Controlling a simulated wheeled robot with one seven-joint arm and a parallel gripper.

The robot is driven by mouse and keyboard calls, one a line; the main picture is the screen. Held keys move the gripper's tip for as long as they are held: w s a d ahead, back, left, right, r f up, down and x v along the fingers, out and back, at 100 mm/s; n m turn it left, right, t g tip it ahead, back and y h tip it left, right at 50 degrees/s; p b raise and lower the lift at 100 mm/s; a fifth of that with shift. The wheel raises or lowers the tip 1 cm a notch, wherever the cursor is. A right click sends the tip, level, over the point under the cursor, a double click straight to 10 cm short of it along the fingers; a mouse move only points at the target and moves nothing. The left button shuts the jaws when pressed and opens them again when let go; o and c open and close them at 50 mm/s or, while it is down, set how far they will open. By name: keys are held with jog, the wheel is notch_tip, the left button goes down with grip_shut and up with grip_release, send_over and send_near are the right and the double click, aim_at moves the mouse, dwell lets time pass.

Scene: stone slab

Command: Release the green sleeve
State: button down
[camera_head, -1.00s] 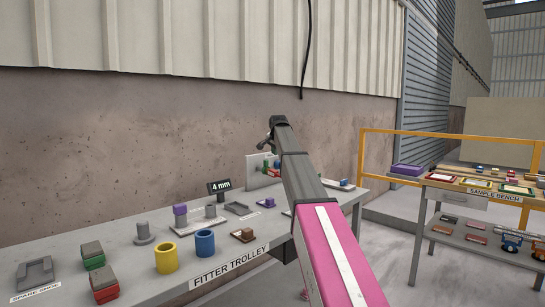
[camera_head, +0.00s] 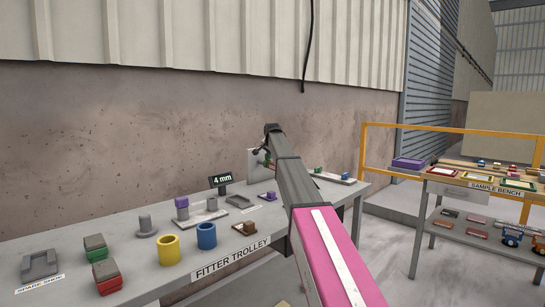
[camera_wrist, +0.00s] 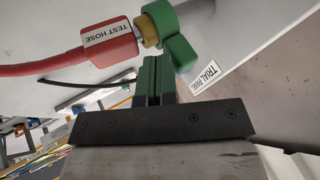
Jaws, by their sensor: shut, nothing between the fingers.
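In the wrist view the green sleeve (camera_wrist: 181,40) sits around a brass fitting (camera_wrist: 149,31) at the end of the red hose (camera_wrist: 108,43) tagged TEST HOSE. A rounded green lobe hangs from it toward the fingers. My gripper (camera_wrist: 154,65) is shut and empty, its green fingertips just below the fitting and left of the lobe. I cannot tell whether they touch it. The pale panel (camera_wrist: 240,50) behind carries a TRIAL PANEL label. In the head view my arm's end hides most of this panel (camera_head: 253,164), and the sleeve cannot be made out clearly.
The grey fitter trolley (camera_head: 150,285) holds a yellow cup (camera_head: 168,249), a blue cup (camera_head: 206,236), several blocks and a 4 mm sign (camera_head: 221,180). A dark cable (camera_wrist: 85,83) runs behind my fingers.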

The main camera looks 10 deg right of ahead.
jog(key=shift+w+a, duration=0.4)
jog(key=shift+w, duration=0.2)
jog(key=shift+w+a, duration=0.4)
jog(key=shift+w, duration=0.2)
jog(key=shift+s, duration=0.15)
jog(key=shift+s+d, duration=0.4)
jog(key=shift+s, duration=0.1)
jog(key=shift+s+d, duration=0.75)
jog(key=shift+s, duration=0.35)
jog(key=v, duration=1)
jog(key=shift+s+d, duration=0.1)
